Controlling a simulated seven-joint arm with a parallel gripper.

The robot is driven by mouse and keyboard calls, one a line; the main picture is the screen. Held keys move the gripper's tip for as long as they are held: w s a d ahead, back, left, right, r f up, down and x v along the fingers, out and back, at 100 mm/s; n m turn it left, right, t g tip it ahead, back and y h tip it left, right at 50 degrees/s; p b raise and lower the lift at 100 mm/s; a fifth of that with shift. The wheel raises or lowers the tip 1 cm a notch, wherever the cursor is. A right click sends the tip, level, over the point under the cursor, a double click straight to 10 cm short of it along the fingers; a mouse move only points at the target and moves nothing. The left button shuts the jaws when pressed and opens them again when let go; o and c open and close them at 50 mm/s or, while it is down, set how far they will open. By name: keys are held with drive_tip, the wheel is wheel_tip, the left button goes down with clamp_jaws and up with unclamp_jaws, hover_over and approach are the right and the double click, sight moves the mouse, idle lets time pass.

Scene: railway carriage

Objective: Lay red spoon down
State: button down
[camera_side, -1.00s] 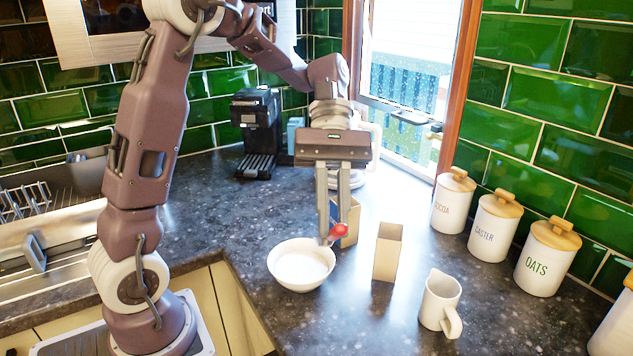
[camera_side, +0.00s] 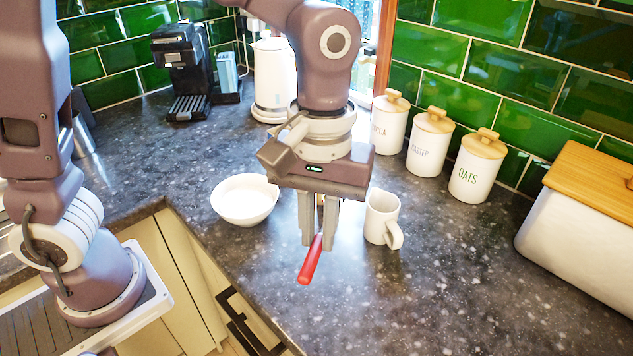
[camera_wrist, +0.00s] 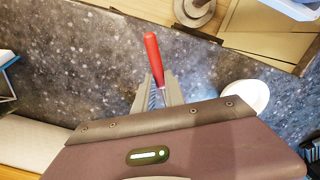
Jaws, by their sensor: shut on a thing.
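The red spoon (camera_side: 310,262) is held between the fingers of my gripper (camera_side: 318,243) in the side view. Its red handle sticks out toward the front and slants down; the other end is hidden by the fingers. The wrist view also shows the red spoon (camera_wrist: 153,58), with its handle extending beyond the fingertips of my gripper (camera_wrist: 157,92). My gripper is shut on the spoon, over the dark speckled worktop (camera_side: 400,300). I cannot tell whether the spoon touches the worktop.
A white bowl (camera_side: 243,200) stands left of my gripper, and a white jug (camera_side: 383,218) stands close on its right. Storage jars (camera_side: 478,165) and a wooden-lidded bin (camera_side: 580,205) line the right wall. A white kettle (camera_side: 273,80) stands behind. The front right worktop is clear.

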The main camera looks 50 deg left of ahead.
hover_over(318, 300)
wheel_tip(318, 300, down, 7)
drive_tip(key=shift+t, duration=0.3)
drive_tip(key=shift+r, duration=0.1)
drive_tip(key=shift+f, duration=3.3)
drive_tip(key=c, duration=1.3)
unclamp_jaws()
